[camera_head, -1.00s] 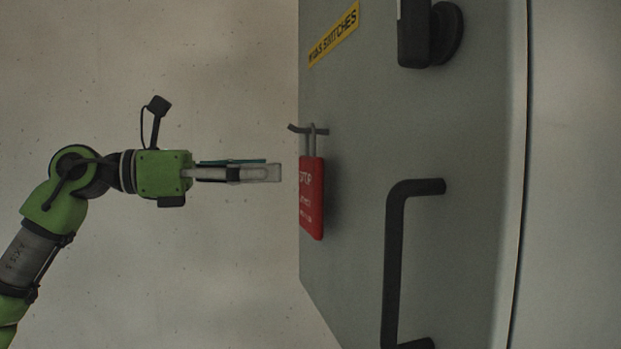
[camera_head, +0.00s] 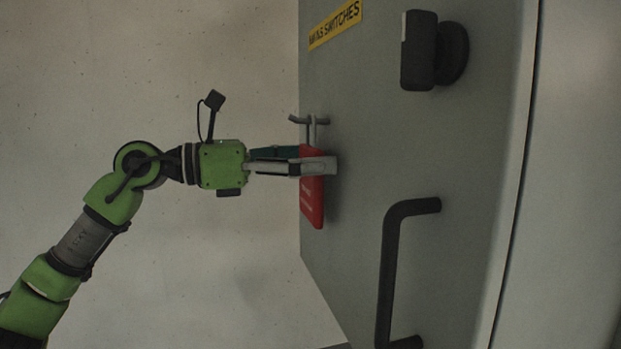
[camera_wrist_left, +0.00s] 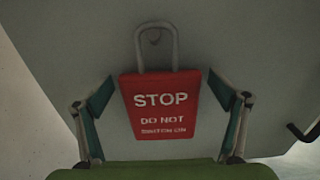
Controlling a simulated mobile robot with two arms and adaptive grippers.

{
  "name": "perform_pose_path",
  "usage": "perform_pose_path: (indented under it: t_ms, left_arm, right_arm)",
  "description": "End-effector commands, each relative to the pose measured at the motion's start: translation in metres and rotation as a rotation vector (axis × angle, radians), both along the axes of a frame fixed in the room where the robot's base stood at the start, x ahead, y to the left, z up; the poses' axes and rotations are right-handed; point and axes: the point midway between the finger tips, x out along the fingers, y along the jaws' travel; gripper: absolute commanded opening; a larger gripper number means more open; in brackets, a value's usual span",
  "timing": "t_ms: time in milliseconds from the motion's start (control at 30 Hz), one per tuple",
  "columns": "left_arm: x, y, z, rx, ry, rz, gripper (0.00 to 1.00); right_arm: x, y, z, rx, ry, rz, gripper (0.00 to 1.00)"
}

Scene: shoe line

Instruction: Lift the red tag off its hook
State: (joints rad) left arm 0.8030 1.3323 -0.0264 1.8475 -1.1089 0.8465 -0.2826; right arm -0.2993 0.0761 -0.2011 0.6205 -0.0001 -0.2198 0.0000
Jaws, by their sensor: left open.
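The red tag (camera_head: 312,203) hangs upright by its grey loop from a dark hook (camera_head: 309,121) on the grey door. It also shows in the left wrist view (camera_wrist_left: 160,106), with white "STOP DO NOT SWITCH ON" lettering and its loop above. My left gripper (camera_head: 312,163) is at the tag's upper part, with one finger in front of the tag and the other behind it. In the left wrist view the open fingers (camera_wrist_left: 161,95) stand on both sides of the tag, with small gaps to its edges. My right gripper is not in view.
The grey cabinet door (camera_head: 352,265) carries a black bar handle (camera_head: 390,270) below right, a black rotary switch (camera_head: 430,50) at upper right and a yellow label (camera_head: 335,25) above the hook. The wall at left is plain, with free room around my left arm.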

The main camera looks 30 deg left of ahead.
Motion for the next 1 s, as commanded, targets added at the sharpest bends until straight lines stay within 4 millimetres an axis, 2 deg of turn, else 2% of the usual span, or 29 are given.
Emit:
perform_pose_path:
  t_ms: [33, 167, 200, 567, 833, 900, 1000]
  left_arm:
    - [0.0, 0.0, 0.0, 0.0, 0.0, 0.0, 0.84]
    - [0.0, 0.0, 0.0, 0.0, 0.0, 0.0, 0.5]
    - [0.0, 0.0, 0.0, 0.0, 0.0, 0.0, 0.46]
    - [0.0, 0.001, 0.002, 0.0, -0.001, 0.001, 0.46]
    - [-0.001, 0.001, 0.019, 0.0, -0.004, 0.001, 0.46]
    - [-0.007, 0.009, 0.01, -0.001, -0.001, 0.006, 0.46]
    - [-0.022, 0.021, 0.008, 0.001, -0.001, 0.006, 0.46]
  right_arm:
    - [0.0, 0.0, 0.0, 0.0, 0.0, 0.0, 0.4]
    - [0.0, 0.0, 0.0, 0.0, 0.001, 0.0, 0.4]
    - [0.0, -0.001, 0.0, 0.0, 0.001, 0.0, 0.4]
    - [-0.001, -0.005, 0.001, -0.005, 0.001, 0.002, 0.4]
    - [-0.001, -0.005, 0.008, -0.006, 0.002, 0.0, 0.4]
    - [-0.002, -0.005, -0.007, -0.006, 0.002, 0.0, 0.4]
    - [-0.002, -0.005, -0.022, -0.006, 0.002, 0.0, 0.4]
